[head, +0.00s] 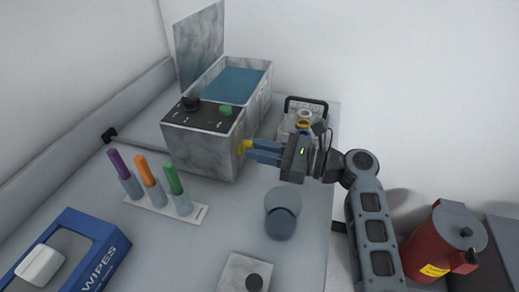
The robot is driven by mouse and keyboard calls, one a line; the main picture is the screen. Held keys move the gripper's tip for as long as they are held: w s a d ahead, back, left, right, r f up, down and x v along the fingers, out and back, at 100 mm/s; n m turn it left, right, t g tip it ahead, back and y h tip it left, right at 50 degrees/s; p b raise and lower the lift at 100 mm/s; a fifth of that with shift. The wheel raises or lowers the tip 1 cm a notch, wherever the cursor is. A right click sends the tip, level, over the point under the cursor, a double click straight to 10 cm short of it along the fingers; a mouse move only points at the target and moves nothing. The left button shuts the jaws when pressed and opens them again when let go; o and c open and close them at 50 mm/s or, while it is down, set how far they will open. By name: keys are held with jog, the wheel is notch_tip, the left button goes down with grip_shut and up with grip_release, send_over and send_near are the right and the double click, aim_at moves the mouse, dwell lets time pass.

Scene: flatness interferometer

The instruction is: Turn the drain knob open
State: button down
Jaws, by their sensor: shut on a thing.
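A grey marbled bath (205,152) stands at the back of the bench with its lid raised and blue liquid inside.
The bath's top panel has a black knob (191,103) and a green one (225,110). A rack of capped tubes (175,207), a grey-blue cup (281,223) and a blue wipes box (103,256) are in front. A dark-handled carrier (305,104) stands behind my gripper.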

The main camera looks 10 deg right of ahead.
jog(key=n+b, duration=0.1)
jog(key=n, duration=0.3)
jog(key=shift+s+f, duration=0.1)
jog(key=n+b, duration=0.2)
jog(key=n, duration=0.1)
jog(key=shift+f+n, duration=0.15)
jog(key=shift+n, duration=0.25)
jog(key=n+b, duration=0.2)
jog(key=n, duration=0.1)
jog(key=shift+s+n, duration=0.1)
jog(key=shift+n, duration=0.2)
jog(key=shift+a+n+b, duration=0.1)
jog(key=shift+n+b, duration=1.45)
jog(key=shift+n, duration=0.25)
jog(key=c, duration=1.1)
grip_release()
jog(key=shift+v, duration=3.9)
